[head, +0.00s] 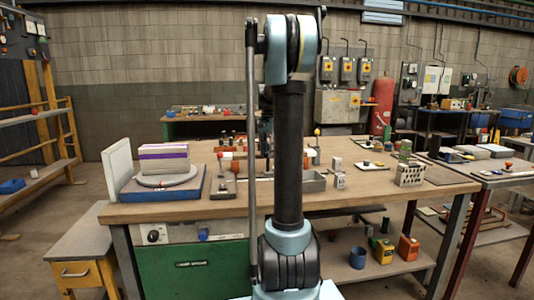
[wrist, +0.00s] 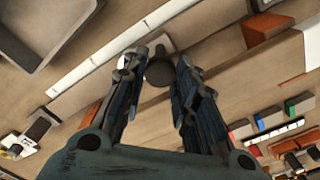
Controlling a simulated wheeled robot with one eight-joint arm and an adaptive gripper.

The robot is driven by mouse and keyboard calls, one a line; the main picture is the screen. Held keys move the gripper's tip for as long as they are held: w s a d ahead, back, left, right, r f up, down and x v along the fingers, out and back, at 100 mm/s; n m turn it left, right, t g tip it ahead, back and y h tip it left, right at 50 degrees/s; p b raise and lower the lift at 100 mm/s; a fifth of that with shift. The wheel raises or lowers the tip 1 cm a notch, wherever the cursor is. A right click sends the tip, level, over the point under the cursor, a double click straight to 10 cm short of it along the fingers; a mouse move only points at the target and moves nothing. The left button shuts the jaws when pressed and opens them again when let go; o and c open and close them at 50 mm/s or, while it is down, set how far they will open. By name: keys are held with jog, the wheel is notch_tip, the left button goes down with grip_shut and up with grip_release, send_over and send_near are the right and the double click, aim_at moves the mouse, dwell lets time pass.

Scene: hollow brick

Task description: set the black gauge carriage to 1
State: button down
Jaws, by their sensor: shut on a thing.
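In the wrist view, a dark round-topped piece (wrist: 159,71), which looks like the black gauge carriage, sits between the fingertips of my gripper (wrist: 157,64). The fingers are closed in on it from both sides. A white strip with dark tick marks (wrist: 100,62) runs diagonally beside the fingertips. I cannot read any numbers on it, so the carriage's setting cannot be told. In the head view my own arm stands in front of the middle of the workbench (head: 240,207) and hides my gripper and the carriage.
A grey tray (wrist: 38,30) lies upper left in the wrist view, and a reddish-brown block (wrist: 265,28) upper right. In the head view, a blue base with a round plate (head: 166,181) stands left, and a pale hollow brick (head: 410,175) right. Small items crowd the bench's middle.

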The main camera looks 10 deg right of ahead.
jog(key=c, duration=1.3)
grip_release()
notch_tip(320, 180, up, 12)
jog(key=shift+w, duration=0.1)
